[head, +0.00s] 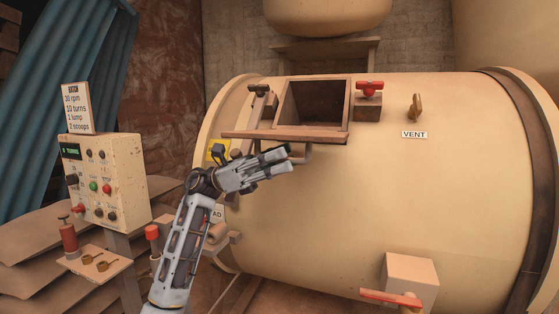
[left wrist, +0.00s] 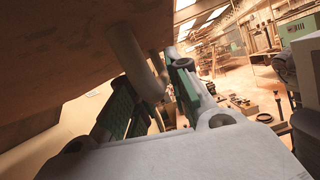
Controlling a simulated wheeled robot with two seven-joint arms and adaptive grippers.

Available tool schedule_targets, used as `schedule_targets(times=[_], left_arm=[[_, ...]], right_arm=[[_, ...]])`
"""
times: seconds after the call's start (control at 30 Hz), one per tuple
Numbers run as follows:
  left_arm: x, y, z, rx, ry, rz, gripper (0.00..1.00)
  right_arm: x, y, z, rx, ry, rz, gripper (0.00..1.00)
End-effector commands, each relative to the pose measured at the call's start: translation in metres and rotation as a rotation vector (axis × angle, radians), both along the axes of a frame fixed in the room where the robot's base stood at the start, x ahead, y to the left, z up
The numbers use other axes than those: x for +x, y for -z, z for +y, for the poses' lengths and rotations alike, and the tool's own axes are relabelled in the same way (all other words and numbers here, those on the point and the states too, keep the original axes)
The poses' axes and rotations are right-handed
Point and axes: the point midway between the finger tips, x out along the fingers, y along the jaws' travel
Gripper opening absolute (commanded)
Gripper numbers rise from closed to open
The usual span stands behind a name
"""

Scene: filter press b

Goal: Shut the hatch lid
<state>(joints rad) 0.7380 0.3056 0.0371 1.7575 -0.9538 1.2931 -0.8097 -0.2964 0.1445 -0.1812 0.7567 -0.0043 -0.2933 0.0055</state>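The hatch lid (head: 240,135) is open and juts out as a flat brown plate below the dark hatch opening (head: 318,103) on the cream drum. A pale bar handle (head: 308,153) hangs under the lid. My left gripper (head: 287,157) is just below the lid at this handle. In the left wrist view the lid's brown face (left wrist: 60,65) fills the upper left. The curved handle (left wrist: 130,55) reaches down between my green-padded fingers (left wrist: 152,92), which stand apart. I cannot tell whether either finger touches it. My right gripper is not in view.
A red-knobbed clamp (head: 369,90) and a dark-handled clamp (head: 259,92) flank the opening. A brass vent handle (head: 415,106) is to the right. A red-handled box (head: 411,275) sits low right.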

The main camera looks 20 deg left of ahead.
Motion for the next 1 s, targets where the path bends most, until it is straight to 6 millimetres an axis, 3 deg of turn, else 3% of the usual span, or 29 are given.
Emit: schedule_targets(times=[0.1,0.63,1.0], left_arm=[[0.0,0.0,0.0,0.0,0.0,0.0,0.0],[0.0,-0.002,0.0,0.0,-0.001,-0.001,0.0],[-0.001,-0.014,0.001,-0.002,-0.003,-0.003,0.0]], right_arm=[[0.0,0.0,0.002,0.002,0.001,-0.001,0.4],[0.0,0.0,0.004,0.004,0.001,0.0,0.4],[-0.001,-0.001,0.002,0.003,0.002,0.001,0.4]])
